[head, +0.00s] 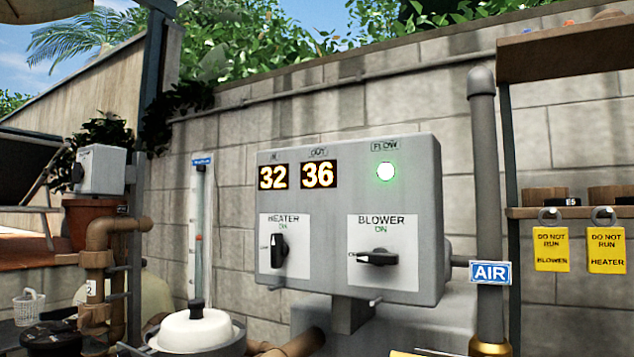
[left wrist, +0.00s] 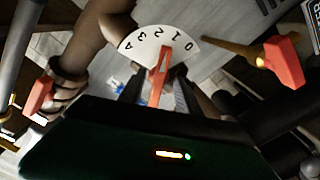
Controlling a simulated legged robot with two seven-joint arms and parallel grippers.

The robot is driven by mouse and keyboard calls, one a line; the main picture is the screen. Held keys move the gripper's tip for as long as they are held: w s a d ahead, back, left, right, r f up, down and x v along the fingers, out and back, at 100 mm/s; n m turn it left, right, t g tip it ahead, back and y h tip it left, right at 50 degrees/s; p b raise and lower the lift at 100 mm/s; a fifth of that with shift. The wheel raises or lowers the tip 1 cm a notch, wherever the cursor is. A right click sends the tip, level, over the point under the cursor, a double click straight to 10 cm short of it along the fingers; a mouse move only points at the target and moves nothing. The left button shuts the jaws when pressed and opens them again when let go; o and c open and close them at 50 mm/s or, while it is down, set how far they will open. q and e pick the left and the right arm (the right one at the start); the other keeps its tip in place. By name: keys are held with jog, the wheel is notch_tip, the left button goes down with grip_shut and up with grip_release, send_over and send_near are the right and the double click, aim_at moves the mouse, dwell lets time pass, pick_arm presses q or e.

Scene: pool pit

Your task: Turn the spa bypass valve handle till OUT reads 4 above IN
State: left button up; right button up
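The spa bypass valve handle (left wrist: 162,75) is red and shows in the left wrist view in front of a white fan-shaped scale (left wrist: 142,46). Its tip points between 1 and 2. My left gripper (left wrist: 158,92) has its dark fingers apart on either side of the handle, with gaps visible beside it; contact is not clear. In the head view, a grey control box (head: 415,215) shows the IN display (head: 273,177) at 32 and the OUT display (head: 319,174) at 36. The FLOW light (head: 386,171) is green. My right gripper is not in view.
Two other red handles, left (left wrist: 38,97) and right (left wrist: 284,62), flank the scale. Brown pipes (head: 118,235) stand at left; yellow DO NOT RUN tags (head: 551,249) hang at right.

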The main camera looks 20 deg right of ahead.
pick_arm(q)
jog(key=v, duration=0.7)
jog(key=shift+p, duration=0.45)
jog(key=shift+a, duration=0.1)
